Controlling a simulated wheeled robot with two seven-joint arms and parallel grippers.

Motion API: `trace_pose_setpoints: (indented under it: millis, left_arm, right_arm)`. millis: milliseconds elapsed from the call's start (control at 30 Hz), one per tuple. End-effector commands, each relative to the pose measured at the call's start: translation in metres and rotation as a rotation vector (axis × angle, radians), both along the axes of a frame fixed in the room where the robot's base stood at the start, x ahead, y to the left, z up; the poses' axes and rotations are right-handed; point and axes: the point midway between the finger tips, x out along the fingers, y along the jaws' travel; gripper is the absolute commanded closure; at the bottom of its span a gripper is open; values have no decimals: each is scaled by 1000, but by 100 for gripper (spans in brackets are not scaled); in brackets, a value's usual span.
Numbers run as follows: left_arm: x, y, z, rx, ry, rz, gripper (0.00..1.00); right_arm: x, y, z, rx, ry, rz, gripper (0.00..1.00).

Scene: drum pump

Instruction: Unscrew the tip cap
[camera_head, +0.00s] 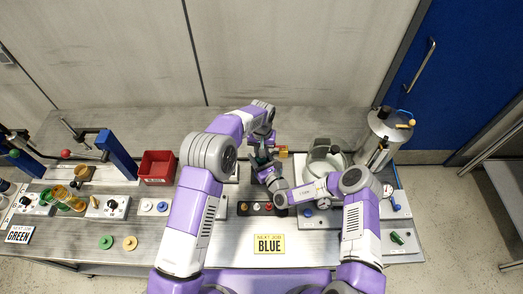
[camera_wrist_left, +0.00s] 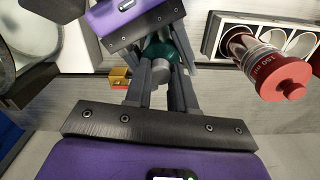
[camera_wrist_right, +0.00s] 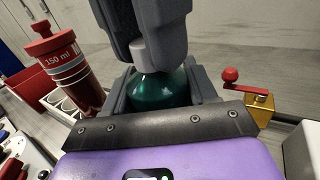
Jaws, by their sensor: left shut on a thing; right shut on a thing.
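A dark green rounded container (camera_wrist_right: 160,92) with a grey tip cap (camera_wrist_right: 139,56) is between the fingers of my right gripper (camera_wrist_right: 163,90) in the right wrist view. My right gripper is shut on the green container. My left gripper (camera_wrist_left: 160,88) comes in from above and is shut on the grey cap (camera_wrist_left: 161,76). The green body also shows behind the cap in the left wrist view (camera_wrist_left: 154,47). In the head view both grippers meet around the green container (camera_head: 262,157) near the bench middle, and the arms partly hide it. I cannot tell how far the cap is turned.
A red vessel marked 150 ml (camera_wrist_right: 73,72) stands in a white rack beside the grippers. A brass block with a red crank (camera_wrist_right: 258,107) is close on the other side. A red bin (camera_head: 158,167), a metal drum (camera_head: 384,138) and a "BLUE" sign (camera_head: 269,243) are on the bench.

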Motion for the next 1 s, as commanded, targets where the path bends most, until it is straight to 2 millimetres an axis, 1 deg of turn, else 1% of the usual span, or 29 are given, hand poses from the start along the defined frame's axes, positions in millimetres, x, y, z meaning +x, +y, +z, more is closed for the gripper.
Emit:
trace_pose_setpoints:
  millis: [633,1000]
  left_arm:
    - [0,0,20,0,0,-1,100]
    - [0,0,22,0,0,-1,100]
  right_arm:
    - [0,0,1,1,-2,0,100]
    - [0,0,1,1,-2,0,100]
